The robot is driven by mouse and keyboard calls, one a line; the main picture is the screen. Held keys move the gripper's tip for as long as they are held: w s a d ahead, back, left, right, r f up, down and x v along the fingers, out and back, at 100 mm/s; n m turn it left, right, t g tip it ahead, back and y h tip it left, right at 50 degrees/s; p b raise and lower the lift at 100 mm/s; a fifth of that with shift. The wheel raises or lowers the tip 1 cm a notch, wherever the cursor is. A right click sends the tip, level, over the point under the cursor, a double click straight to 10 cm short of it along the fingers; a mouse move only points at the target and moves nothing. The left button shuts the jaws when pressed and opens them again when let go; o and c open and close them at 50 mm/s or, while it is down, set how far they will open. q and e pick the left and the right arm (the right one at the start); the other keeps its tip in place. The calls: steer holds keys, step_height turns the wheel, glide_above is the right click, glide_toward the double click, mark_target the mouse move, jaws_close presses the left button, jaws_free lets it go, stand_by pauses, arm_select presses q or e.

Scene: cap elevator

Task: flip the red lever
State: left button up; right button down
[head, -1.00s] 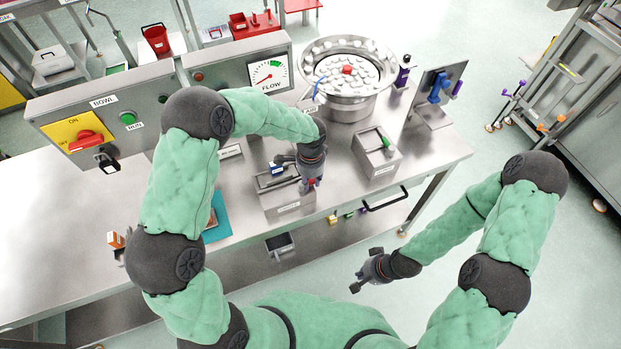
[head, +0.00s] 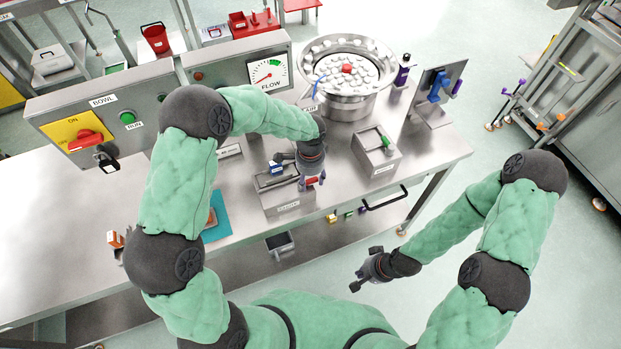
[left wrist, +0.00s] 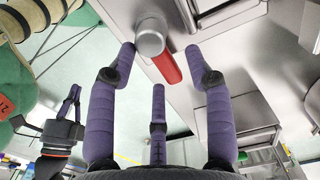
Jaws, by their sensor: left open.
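The red lever (left wrist: 167,67) has a red grip and a rounded grey metal end. In the left wrist view it lies between the two upper purple fingers of my left gripper (left wrist: 165,68), with gaps visible on both sides. In the head view the red lever (head: 316,181) shows beside my left gripper (head: 308,181), at the right side of a grey metal box (head: 270,183) on the bench. My left gripper is open, and its wrist hides part of the box. My right gripper (head: 362,276) has its fingers spread and is empty, off the bench's front edge.
Behind are a bowl feeder (head: 348,105), a flow gauge (head: 268,73) and a panel with a red rotary switch (head: 85,140). A bench-edge handle (head: 385,200) juts forward.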

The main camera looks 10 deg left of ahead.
mark_target(310, 181)
arm_select(q)
step_height(310, 181, up, 12)
steer(key=shift+f, duration=0.25)
stand_by(0.6)
